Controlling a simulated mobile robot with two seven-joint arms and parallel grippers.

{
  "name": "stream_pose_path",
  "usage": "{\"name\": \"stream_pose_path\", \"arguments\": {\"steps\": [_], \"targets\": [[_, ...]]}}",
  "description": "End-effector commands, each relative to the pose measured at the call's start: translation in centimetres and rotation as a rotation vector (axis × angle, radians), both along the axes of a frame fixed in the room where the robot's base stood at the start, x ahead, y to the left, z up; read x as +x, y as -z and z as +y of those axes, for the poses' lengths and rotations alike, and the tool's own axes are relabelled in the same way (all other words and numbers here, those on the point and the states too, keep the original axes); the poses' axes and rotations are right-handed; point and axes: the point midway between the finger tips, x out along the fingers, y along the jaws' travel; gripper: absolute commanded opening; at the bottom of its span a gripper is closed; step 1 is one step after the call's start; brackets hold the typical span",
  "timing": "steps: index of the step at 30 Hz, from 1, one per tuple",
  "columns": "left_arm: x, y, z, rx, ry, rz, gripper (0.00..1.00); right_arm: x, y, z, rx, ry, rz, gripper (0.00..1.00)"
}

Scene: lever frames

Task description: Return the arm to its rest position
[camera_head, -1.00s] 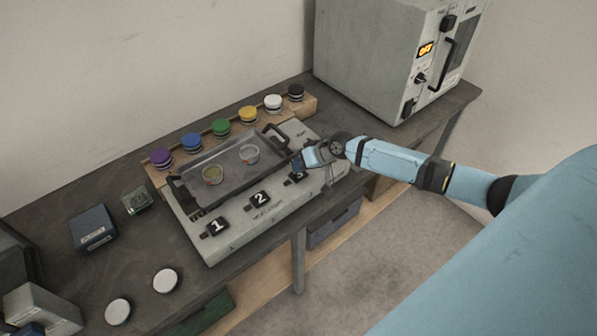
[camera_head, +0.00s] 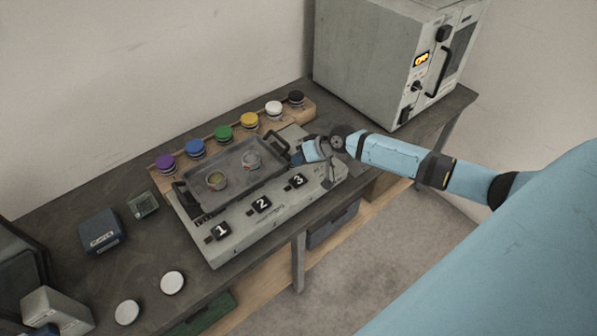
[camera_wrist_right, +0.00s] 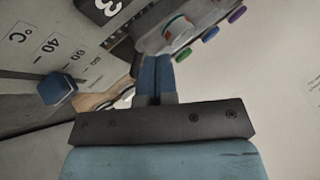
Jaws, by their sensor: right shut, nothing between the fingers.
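My right arm (camera_head: 390,158) comes in from the right over the bench. My right gripper (camera_head: 299,156) is at the right end of the grey tray, above the numbered panel and behind the number 3 label. In the right wrist view the gripper's blue fingers (camera_wrist_right: 154,75) are together with nothing between them. My left gripper is not in view.
The grey tray (camera_head: 208,203) with two small dishes sits on the panel (camera_head: 232,247). Several coloured-lid jars, including a purple one (camera_head: 166,163), line the back. A large grey oven (camera_head: 372,62) stands at the back right. Two white discs (camera_head: 172,283) lie front left.

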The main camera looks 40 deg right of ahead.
Motion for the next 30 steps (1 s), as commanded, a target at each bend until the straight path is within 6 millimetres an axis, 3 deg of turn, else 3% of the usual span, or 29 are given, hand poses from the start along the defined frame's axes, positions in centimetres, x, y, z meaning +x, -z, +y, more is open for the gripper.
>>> {"name": "stream_pose_path", "arguments": {"steps": [3,20,23,25,30], "targets": [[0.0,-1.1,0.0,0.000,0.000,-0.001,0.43,0.0,-1.1,0.0,0.000,0.000,0.000,0.00],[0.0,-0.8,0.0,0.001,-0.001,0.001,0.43,-0.3,-0.6,0.4,-0.001,-0.004,-0.001,0.00],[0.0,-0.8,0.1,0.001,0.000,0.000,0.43,-2.0,0.9,2.5,-0.012,-0.027,-0.020,0.00],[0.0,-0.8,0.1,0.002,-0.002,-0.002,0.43,-4.2,2.6,5.0,-0.029,-0.054,-0.052,0.00],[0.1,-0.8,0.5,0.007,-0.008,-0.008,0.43,-11.7,5.9,12.0,-0.102,-0.104,-0.184,0.00]]}}
